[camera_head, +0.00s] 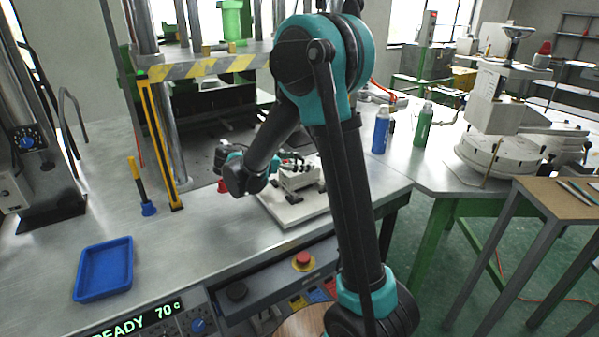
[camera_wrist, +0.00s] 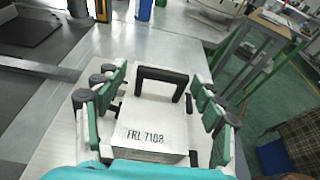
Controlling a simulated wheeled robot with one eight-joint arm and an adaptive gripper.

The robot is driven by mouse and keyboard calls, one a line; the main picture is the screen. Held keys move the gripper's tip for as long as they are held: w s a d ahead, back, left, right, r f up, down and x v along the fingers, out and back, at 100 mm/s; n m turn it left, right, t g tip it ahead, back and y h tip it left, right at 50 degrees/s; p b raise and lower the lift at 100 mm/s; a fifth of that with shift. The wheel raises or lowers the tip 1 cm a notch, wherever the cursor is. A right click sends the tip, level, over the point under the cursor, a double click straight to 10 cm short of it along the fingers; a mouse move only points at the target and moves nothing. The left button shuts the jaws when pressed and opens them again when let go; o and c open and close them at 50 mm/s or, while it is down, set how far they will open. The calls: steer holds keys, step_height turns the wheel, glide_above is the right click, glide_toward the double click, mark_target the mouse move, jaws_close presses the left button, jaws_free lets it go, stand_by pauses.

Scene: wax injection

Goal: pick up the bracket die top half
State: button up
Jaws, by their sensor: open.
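In the wrist view a pale metal block marked with 7108, which looks like the bracket die top half (camera_wrist: 152,128), lies below me with a black handle (camera_wrist: 162,75) arching over its far end. My gripper (camera_wrist: 160,88) is open, with green finger pads on the left and right of the block. Gaps show between block and pads; I see no grip. In the head view the die (camera_head: 300,181) sits on a white plate (camera_head: 298,212) near the bench edge. My gripper (camera_head: 287,158) is just above it, partly hidden by my arm.
A press with a striped guard (camera_head: 205,68) stands behind left. A yellow-black post (camera_head: 160,140) rises beside it. A blue tray (camera_head: 104,270) lies front left. A blue bottle (camera_head: 381,132) and green bottle (camera_head: 423,125) stand right. The red button (camera_head: 303,260) is on the front panel.

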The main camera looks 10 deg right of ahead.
jaws_close()
stand_by(0.4)
